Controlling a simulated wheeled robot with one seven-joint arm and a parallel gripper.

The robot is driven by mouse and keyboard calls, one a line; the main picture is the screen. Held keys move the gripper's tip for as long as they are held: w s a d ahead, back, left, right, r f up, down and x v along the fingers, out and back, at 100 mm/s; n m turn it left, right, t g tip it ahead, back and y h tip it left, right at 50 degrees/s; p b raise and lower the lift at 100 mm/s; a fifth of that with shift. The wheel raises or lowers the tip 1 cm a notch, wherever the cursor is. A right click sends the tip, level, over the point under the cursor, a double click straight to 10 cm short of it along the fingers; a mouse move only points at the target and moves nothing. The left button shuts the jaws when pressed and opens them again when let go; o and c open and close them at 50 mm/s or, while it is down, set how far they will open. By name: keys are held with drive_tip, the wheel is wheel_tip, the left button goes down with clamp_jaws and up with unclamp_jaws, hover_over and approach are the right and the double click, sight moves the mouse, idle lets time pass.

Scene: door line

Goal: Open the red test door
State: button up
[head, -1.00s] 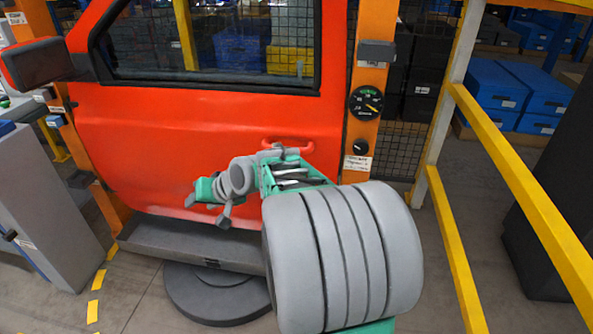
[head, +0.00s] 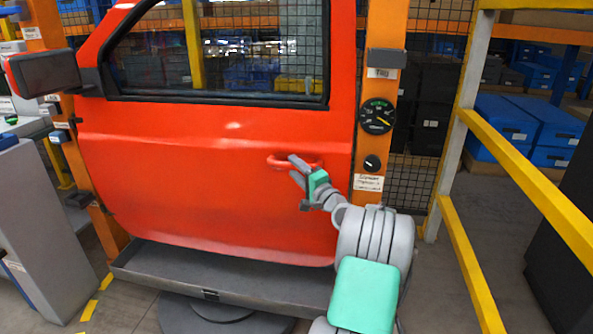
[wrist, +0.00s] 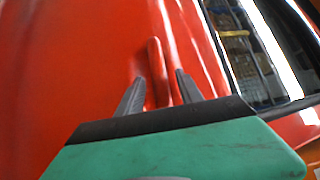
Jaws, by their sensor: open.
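The red test door (head: 190,170) stands upright in an orange frame and looks closed. Its red pull handle (head: 282,161) is on the right side below the window, and it also shows in the wrist view (wrist: 154,62). My gripper (head: 297,168) is at the handle, coming from the lower right. In the wrist view my gripper's two dark fingers (wrist: 160,85) are apart, with the lower end of the handle showing between them. I cannot tell whether they touch it. Part of the handle is hidden behind my gripper in the head view.
A gauge (head: 377,117) and a dark knob (head: 372,163) are on the orange post right of the door. A yellow railing (head: 530,180) runs along the right. A grey cabinet (head: 40,235) stands at left, and a dark tray (head: 220,275) lies below the door.

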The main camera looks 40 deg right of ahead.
clamp_jaws()
idle(0.4)
idle(1.0)
